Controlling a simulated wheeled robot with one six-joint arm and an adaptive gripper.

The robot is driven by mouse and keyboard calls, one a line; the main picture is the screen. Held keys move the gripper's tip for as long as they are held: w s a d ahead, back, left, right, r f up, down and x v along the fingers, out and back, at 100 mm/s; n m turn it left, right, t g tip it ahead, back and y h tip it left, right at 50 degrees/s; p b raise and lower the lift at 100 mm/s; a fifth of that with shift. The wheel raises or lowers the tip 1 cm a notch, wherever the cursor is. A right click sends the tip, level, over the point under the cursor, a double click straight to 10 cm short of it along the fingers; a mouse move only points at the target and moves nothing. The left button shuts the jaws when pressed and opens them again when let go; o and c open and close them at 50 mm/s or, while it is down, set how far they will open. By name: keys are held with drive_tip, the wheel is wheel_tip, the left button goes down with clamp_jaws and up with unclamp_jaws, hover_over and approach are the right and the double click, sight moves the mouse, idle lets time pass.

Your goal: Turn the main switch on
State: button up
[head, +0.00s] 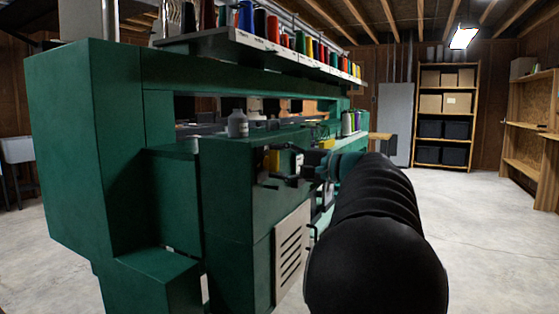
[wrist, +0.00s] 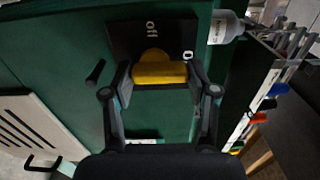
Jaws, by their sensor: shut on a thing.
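The main switch has a yellow handle (wrist: 158,72) on a black plate (wrist: 125,38) marked "off", with a small white mark beside the handle. The plate is fixed to the green machine (wrist: 50,60). In the wrist view, my gripper (wrist: 160,76) is shut on the yellow handle, one finger at each end of it. The handle lies across the picture. My arm hides part of the machine's right side.
A grey bottle (head: 238,124) stands on the machine's ledge. Coloured thread spools (head: 272,28) line the rack above. A black lever (wrist: 95,71) is beside the switch and a slatted white vent (head: 292,254) is below. Open concrete floor (head: 490,240) lies to the right.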

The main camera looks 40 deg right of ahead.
idle(0.3)
drive_tip(key=o, duration=1.2)
drive_tip(key=shift+c, duration=0.2)
drive_tip(key=v, duration=1.2)
drive_tip(key=shift+a, duration=0.1)
